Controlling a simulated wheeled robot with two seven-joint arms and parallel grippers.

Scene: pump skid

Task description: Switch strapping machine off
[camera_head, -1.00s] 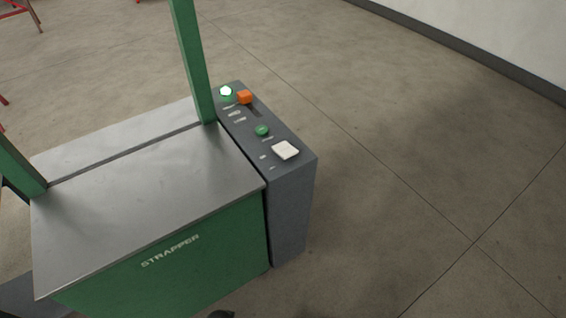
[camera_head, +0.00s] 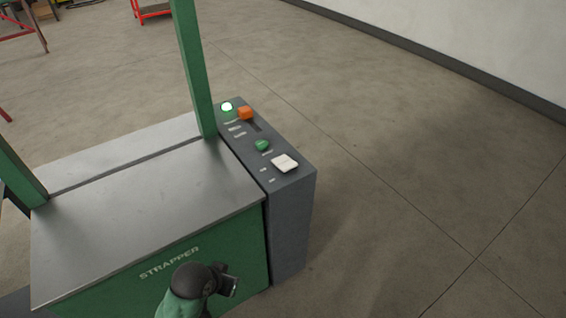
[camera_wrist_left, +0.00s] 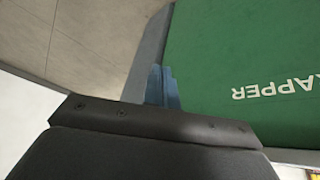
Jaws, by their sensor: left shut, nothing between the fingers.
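The strapping machine (camera_head: 150,195) has a grey metal top and a green front marked STRAPPER. Its dark grey control panel (camera_head: 275,182) runs along the right side. On the panel are a lit lamp (camera_head: 227,106), an orange knob (camera_head: 245,113) beside a slot, a green button (camera_head: 262,145) and a white rocker switch (camera_head: 285,163) nearest the front. In the left wrist view my left gripper (camera_wrist_left: 163,84) is shut and empty, its blue fingers before the machine's green front (camera_wrist_left: 230,55). In the head view part of my arm shows low before that front, below the panel. My right gripper is not in view.
Two green posts (camera_head: 193,65) rise from the machine, one beside the panel. Open concrete floor (camera_head: 400,190) lies to the right, with a pale wall (camera_head: 480,40) behind. Red-framed items (camera_head: 150,10) stand far back at the left.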

